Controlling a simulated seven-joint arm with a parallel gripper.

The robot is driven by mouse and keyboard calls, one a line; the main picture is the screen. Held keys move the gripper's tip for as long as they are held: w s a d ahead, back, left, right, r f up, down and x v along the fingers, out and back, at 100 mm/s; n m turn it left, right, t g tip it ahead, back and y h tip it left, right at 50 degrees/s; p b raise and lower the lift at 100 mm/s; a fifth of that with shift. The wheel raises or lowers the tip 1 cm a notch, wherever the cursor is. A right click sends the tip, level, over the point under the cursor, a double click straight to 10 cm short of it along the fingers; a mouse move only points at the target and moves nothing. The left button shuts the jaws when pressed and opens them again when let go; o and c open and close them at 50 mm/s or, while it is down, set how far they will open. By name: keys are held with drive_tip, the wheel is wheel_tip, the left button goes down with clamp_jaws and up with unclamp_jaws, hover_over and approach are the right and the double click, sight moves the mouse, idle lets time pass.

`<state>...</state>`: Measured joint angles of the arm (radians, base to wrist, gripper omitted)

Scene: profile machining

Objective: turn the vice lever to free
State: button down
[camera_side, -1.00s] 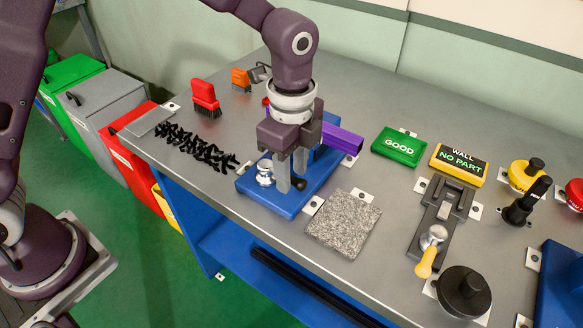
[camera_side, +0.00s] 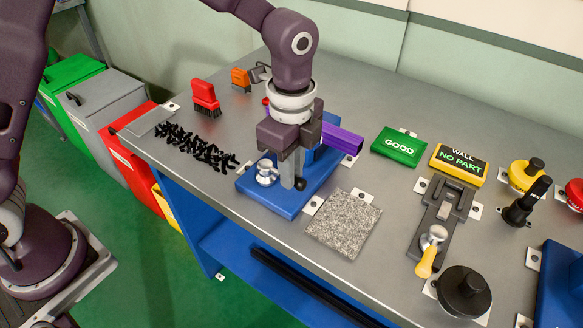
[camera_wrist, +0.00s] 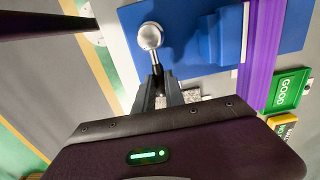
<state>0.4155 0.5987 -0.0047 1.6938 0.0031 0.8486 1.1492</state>
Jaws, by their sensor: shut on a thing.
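The blue vice (camera_side: 275,200) stands on the bench with a purple profile (camera_side: 342,139) lying in it. In the wrist view the vice's blue base (camera_wrist: 185,60) and the purple profile (camera_wrist: 262,50) also show. The vice lever has a round silver hub (camera_side: 265,172), also seen in the wrist view (camera_wrist: 150,37), and a dark arm (camera_wrist: 155,62) running from it toward my fingers. My gripper (camera_side: 289,183) points down beside the hub, its fingers close together on the lever's dark arm. The wrist view shows the fingertips (camera_wrist: 158,80) around the lever; they partly hide its end.
A grey granite plate (camera_side: 344,222) lies just right of the vice. Black chips (camera_side: 195,148) are scattered to the left. A green GOOD block (camera_side: 399,146) and a yellow NO PART block (camera_side: 459,164) stand to the right. The bench's front edge is close to the vice.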

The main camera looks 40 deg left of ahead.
idle(0.8)
drive_tip(key=m, duration=0.1)
drive_tip(key=s+m, duration=0.1)
drive_tip(key=m, duration=0.1)
drive_tip(key=s+m, duration=0.1)
drive_tip(key=shift+s+a, duration=0.1)
drive_tip(key=shift+a, duration=0.15)
drive_tip(key=s+m, duration=0.1)
drive_tip(key=m, duration=0.1)
drive_tip(key=s+a+m, duration=0.1)
drive_tip(key=m, duration=0.2)
drive_tip(key=shift+a, duration=0.15)
drive_tip(key=a+m, duration=0.1)
drive_tip(key=m, duration=0.1)
drive_tip(key=s+a+m, duration=0.1)
drive_tip(key=m, duration=0.1)
drive_tip(key=shift+s, duration=0.1)
drive_tip(key=shift+s+a+m, duration=0.15)
drive_tip(key=shift+a+m, duration=0.45)
drive_tip(key=shift+m, duration=0.65)
drive_tip(key=shift+s+a+m, duration=0.1)
drive_tip(key=shift+a+m, duration=0.45)
drive_tip(key=shift+m, duration=0.7)
drive_tip(key=c, duration=1.4)
unclamp_jaws()
